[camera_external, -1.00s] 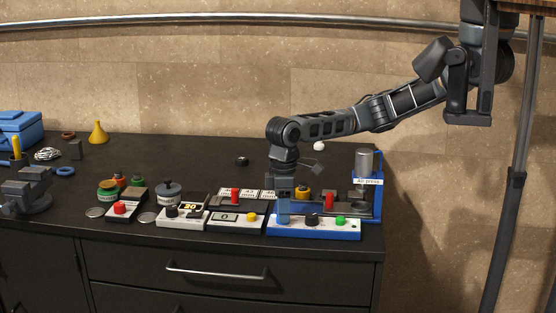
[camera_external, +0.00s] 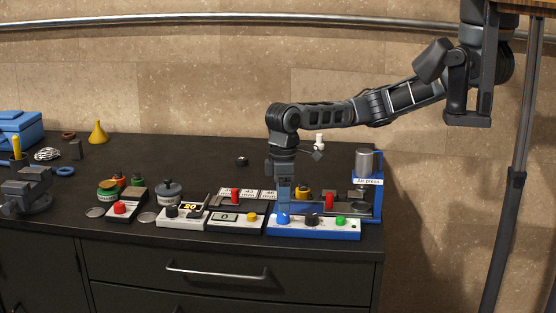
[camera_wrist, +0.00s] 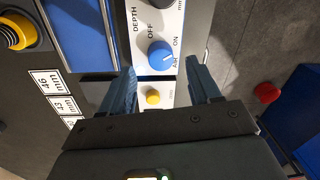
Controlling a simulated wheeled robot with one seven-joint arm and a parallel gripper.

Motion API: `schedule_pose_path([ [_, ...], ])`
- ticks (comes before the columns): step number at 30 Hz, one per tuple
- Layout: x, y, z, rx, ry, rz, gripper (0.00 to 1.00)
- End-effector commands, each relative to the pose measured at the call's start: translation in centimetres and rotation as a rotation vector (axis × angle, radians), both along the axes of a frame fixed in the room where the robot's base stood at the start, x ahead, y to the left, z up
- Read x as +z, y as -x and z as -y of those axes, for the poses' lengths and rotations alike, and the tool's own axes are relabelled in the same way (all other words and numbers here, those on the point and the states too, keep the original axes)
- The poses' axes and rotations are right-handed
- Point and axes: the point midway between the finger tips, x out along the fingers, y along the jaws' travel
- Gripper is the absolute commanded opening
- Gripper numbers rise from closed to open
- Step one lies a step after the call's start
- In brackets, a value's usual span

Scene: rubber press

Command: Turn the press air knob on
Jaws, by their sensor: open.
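The blue air knob (camera_external: 282,218) sits at the left end of the white and blue control panel (camera_external: 300,231) at the front of the air press (camera_external: 377,200). In the wrist view the round knob (camera_wrist: 160,55) is beside the printed words AIR, OFF and ON. I cannot tell clearly which word its pointer faces. My gripper (camera_external: 284,203) is above the knob, pointing down. In the wrist view my gripper (camera_wrist: 162,80) is open, its blue fingers apart on either side of the knob's line, with nothing between them; the knob shows just beyond the fingertips.
A black knob (camera_external: 312,219) and a green button (camera_external: 340,220) sit right of the air knob on the panel. A red knob (camera_external: 329,201) stands behind. A display box with a yellow button (camera_external: 252,217) is close on the left.

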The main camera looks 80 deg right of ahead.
Motion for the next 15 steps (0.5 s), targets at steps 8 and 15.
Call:
schedule_pose_path([
  [8, 3.7, -0.1, 0.2, 0.001, 0.001, 0.001, 0.62],
  [15, 4.3, 0.0, 0.2, 0.0, 0.0, -0.001, 0.62],
])
